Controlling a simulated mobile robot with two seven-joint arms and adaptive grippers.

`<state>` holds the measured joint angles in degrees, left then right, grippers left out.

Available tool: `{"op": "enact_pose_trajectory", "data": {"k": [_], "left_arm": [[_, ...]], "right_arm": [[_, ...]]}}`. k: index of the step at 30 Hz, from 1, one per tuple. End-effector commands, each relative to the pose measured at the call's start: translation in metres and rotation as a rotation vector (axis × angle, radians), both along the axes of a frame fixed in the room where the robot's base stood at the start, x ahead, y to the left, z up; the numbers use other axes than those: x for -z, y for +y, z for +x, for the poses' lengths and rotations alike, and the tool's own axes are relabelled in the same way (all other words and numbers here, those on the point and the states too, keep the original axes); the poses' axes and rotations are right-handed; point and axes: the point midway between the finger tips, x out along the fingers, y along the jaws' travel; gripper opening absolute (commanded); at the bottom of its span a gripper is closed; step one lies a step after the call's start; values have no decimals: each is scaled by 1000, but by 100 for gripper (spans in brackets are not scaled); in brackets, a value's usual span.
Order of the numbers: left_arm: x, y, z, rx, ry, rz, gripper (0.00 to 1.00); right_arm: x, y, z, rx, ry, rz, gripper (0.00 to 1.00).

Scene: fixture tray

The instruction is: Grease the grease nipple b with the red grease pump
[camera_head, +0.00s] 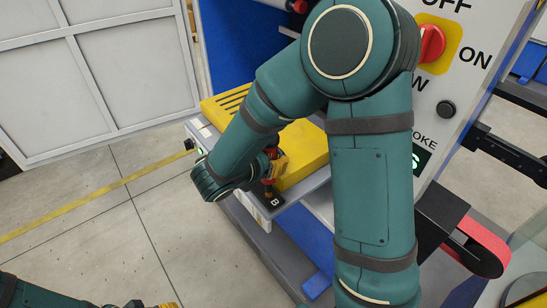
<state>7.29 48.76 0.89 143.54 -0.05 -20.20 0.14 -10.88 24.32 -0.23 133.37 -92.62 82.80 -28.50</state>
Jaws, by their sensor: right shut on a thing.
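My right arm reaches down across the middle of the head view. Its gripper (279,164), partly hidden behind my forearm, is shut on the red grease pump (268,183). The pump looks roughly upright, with its lower end over the black plate marked B (270,202) at the tray's near corner. The grease nipple b cannot be made out; the pump and gripper cover that spot. I cannot tell whether the pump touches it. My left gripper (152,304) barely shows at the bottom edge, away from the tray, and its jaws cannot be read.
The grey fixture tray (305,188) carries a yellow slotted block (305,150). A control panel with a red rotary switch (432,43) stands to the right, with a red belt (482,245) below it. Open floor lies to the left, with a yellow line (85,207) and grey cabinets (85,85).

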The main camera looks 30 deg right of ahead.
Motion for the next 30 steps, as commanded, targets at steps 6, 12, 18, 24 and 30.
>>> {"op": "enact_pose_trajectory", "data": {"k": [6,12,18,24,30], "left_arm": [[2,0,0,0,0,0,46],[4,0,0,0,0,0,46],[3,0,0,0,0,0,46],[-2,0,0,0,0,0,46],[-1,0,0,0,0,0,46]], "right_arm": [[2,0,0,0,-2,-1,0],[4,0,0,0,-2,-1,0],[4,0,0,0,0,0,0],[-2,0,0,0,0,0,0],[-1,0,0,0,0,-1,0]]}}
